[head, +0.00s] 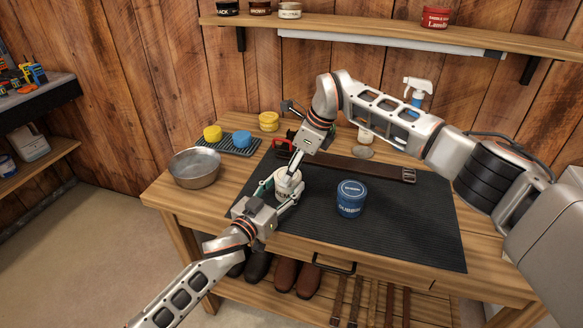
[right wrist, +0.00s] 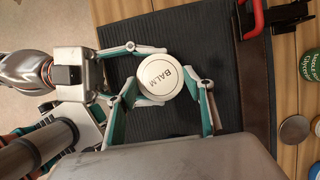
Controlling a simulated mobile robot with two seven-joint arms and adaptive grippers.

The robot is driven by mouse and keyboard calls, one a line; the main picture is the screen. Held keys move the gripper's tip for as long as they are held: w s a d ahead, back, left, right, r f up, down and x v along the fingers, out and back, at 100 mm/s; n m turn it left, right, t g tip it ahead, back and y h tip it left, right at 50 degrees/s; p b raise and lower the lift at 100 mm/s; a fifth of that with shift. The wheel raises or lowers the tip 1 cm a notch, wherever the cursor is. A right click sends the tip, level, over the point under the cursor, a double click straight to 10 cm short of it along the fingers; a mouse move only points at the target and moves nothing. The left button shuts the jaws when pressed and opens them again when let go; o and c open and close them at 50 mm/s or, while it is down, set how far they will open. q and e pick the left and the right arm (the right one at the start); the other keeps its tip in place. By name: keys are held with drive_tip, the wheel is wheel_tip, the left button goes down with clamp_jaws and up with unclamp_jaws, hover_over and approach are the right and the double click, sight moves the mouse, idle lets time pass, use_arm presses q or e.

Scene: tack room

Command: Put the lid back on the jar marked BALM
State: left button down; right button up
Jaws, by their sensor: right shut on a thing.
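The cream jar (head: 288,184) stands on the dark mat (head: 420,215), left of the blue jar. In the right wrist view a round white lid marked BALM (right wrist: 167,77) faces up; the jar's body is hidden under it. My right gripper (head: 293,166) reaches down from above. Its fingers in the right wrist view (right wrist: 167,88) are shut on the lid's sides. I cannot tell whether the lid touches the jar's rim. My left gripper (head: 277,198) comes in low from the front left, its fingers on either side of the jar; whether they press on it is unclear.
A blue jar (head: 351,199) stands on the mat to the right. A brown strap (head: 390,173) lies along the back. The mat's right side is clear.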

drive_tip(key=m+t, duration=0.1)
drive_tip(key=m, duration=0.1)
drive_tip(key=shift+s+r+m+h, duration=0.1)
drive_tip(key=shift+m+h, duration=0.2)
drive_tip(key=shift+m, duration=0.1)
drive_tip(key=m, duration=0.1)
drive_tip(key=m+t, duration=0.1)
drive_tip(key=m, duration=0.1)
drive_tip(key=shift+s+a+m+h, duration=0.2)
drive_tip(key=shift+m+h, duration=0.1)
drive_tip(key=shift+h, duration=0.1)
drive_tip(key=m, duration=0.2)
drive_tip(key=m+h, duration=0.1)
drive_tip(key=m, duration=0.1)
drive_tip(key=m+t+h, duration=0.1)
drive_tip(key=shift+a+m, duration=0.3)
drive_tip(key=shift+m, duration=0.1)
drive_tip(key=m, duration=0.2)
drive_tip(key=m+h, duration=0.1)
drive_tip(key=m, duration=0.1)
drive_tip(key=m+h, duration=0.1)
drive_tip(key=m, duration=0.1)
drive_tip(key=shift+a, duration=0.3)
drive_tip(key=m+h, duration=0.1)
drive_tip(key=m, duration=0.1)
drive_tip(key=m+g, duration=0.1)
drive_tip(key=m, duration=0.1)
drive_tip(key=shift+w+m+h, duration=0.1)
drive_tip(key=shift+m+h, duration=0.2)
drive_tip(key=shift+h, duration=0.1)
